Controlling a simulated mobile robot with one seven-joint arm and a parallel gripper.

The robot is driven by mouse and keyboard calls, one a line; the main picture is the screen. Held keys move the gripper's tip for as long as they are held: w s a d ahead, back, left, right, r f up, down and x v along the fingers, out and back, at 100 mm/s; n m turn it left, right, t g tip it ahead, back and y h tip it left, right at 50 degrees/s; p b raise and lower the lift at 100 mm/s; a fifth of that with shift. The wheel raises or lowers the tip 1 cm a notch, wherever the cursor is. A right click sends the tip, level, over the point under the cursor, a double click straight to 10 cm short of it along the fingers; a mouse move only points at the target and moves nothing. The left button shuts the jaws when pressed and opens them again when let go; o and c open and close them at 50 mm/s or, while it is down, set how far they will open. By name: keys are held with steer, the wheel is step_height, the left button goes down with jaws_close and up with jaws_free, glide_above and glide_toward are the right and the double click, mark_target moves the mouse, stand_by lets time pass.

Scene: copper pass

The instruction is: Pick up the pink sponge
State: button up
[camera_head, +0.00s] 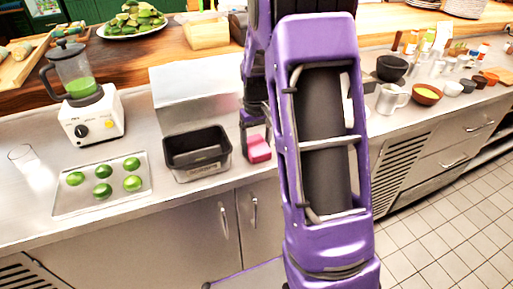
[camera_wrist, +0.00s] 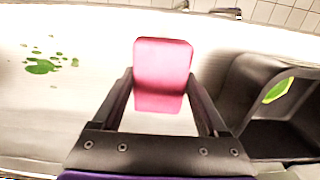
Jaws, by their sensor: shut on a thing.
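The pink sponge (camera_head: 258,148) is at my gripper's tips, just right of the dark loaf tin and near the counter's front edge in the head view. In the wrist view the sponge (camera_wrist: 162,72) fills the space between the two dark fingers of my gripper (camera_wrist: 161,80), one finger against each side. My gripper is shut on it. I cannot tell whether the sponge touches the counter or hangs just above it. My purple arm hides part of the counter behind it.
The dark loaf tin (camera_head: 197,151) stands close left of the sponge; a green thing (camera_wrist: 277,90) shows in it. Green splatter (camera_wrist: 42,66) lies on the steel counter. Further left are a tray of limes (camera_head: 132,193) and a blender (camera_head: 90,110). Bowls (camera_head: 427,93) stand right.

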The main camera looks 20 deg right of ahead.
mark_target(257, 143)
step_height(257, 143, up, 10)
steer(key=shift+r+p, duration=0.1)
steer(key=shift+p, duration=0.4)
steer(key=o, duration=0.6)
steer(key=c, duration=0.4)
steer(key=shift+c, duration=0.2)
steer(key=shift+d, duration=0.15)
